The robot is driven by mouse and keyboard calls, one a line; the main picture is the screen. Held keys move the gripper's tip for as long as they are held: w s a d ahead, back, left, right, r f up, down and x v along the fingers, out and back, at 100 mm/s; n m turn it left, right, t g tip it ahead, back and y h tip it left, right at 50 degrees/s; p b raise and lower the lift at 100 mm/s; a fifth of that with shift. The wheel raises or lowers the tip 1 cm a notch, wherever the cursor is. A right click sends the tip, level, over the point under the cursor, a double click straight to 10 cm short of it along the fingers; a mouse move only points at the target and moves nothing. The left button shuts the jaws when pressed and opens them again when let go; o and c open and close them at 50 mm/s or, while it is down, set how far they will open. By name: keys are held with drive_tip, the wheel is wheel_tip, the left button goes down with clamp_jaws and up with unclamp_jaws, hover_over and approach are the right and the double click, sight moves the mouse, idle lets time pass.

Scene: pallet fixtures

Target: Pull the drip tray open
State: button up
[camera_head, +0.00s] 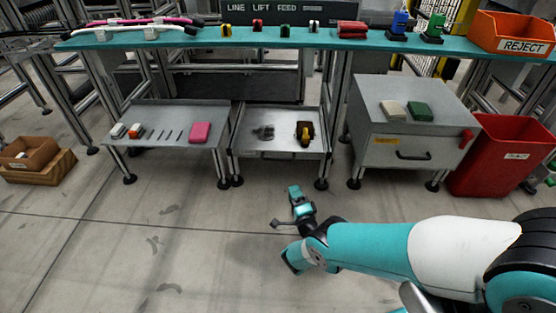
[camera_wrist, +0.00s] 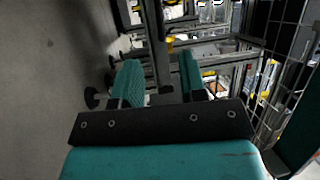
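A shallow grey metal tray (camera_head: 279,146), which looks like the drip tray, sits low in a frame under the teal shelf in the head view. It holds a small dark part (camera_head: 263,132) and a black-and-yellow part (camera_head: 305,134). How far it is pulled out is hard to tell. My gripper (camera_head: 292,205) is in front of and below the tray, apart from it. In the wrist view my gripper (camera_wrist: 159,78) has its two teal fingers spread with nothing held. A metal post shows beyond the gap. I cannot make out the tray clearly there.
A grey cabinet (camera_head: 385,155) with a dark handle (camera_head: 413,155) stands right of the tray, beside a red bin (camera_head: 497,165). A low table (camera_head: 160,141) stands left. The teal shelf (camera_head: 270,40) runs above with several small items. The floor in front is clear.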

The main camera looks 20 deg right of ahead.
sight(278, 159)
drive_tip(key=shift+y, duration=0.4)
drive_tip(key=shift+w+a+r+b, duration=0.3)
drive_tip(key=shift+w+r+b, duration=0.1)
drive_tip(key=shift+w+b, duration=2.35)
drive_tip(key=shift+w+a+r+b, duration=0.25)
drive_tip(key=shift+w+r+b, duration=0.1)
drive_tip(key=shift+w+b, duration=2.35)
drive_tip(key=shift+w+a+r+b, duration=0.3)
drive_tip(key=shift+w+r+b, duration=0.1)
drive_tip(key=shift+w+b, duration=2.35)
drive_tip(key=shift+s, duration=0.25)
clamp_jaws()
